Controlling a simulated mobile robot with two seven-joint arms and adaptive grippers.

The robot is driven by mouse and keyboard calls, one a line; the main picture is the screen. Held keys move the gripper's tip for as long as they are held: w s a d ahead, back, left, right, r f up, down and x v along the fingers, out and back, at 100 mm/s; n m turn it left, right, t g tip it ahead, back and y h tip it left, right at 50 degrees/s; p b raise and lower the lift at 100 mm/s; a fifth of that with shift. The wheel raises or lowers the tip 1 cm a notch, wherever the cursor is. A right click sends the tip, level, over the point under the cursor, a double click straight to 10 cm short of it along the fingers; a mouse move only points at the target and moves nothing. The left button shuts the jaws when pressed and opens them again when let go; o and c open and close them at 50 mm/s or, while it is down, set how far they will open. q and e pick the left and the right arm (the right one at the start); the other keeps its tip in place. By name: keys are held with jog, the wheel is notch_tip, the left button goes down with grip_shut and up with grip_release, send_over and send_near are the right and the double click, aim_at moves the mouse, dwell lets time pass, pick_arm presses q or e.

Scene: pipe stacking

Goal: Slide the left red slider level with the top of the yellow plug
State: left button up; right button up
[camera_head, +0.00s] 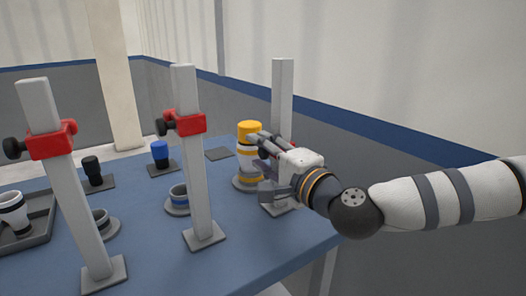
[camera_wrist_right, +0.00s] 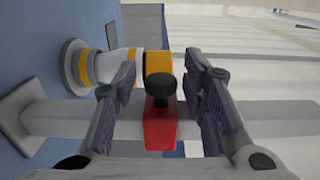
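In the head view, red sliders sit on the left post (camera_head: 52,139) and the middle post (camera_head: 184,122). The right post (camera_head: 282,95) stands behind my right gripper (camera_head: 262,162). A yellow plug (camera_head: 249,128) tops a white pipe with a yellow band, beside that post. In the right wrist view, a red slider (camera_wrist_right: 160,132) with a black knob (camera_wrist_right: 160,87) lies between my right fingers, with visible gaps on both sides. The yellow plug (camera_wrist_right: 158,62) appears behind it, at about the same place along the post. My left gripper is not in view.
A black plug (camera_head: 91,168) and a blue plug (camera_head: 160,152) stand on small bases. Low cups (camera_head: 178,203) stand near the posts. A grey tray (camera_head: 30,240) holds a pipe piece at left. The front right of the blue table (camera_head: 260,250) is clear.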

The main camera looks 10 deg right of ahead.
jog(key=shift+r, duration=0.2)
notch_tip(320, 180, up, 10)
jog(key=shift+r, duration=0.15)
jog(key=shift+s+d+r+p, duration=0.1)
jog(key=shift+s+d+p, duration=0.15)
jog(key=shift+s, duration=0.2)
pick_arm(q)
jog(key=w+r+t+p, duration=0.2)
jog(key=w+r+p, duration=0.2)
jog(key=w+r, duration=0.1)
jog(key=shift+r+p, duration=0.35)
jog(key=shift+p, duration=0.05)
pick_arm(e)
jog(key=v, duration=1.2)
jog(key=shift+s+f, duration=0.25)
jog(key=shift+s, duration=0.15)
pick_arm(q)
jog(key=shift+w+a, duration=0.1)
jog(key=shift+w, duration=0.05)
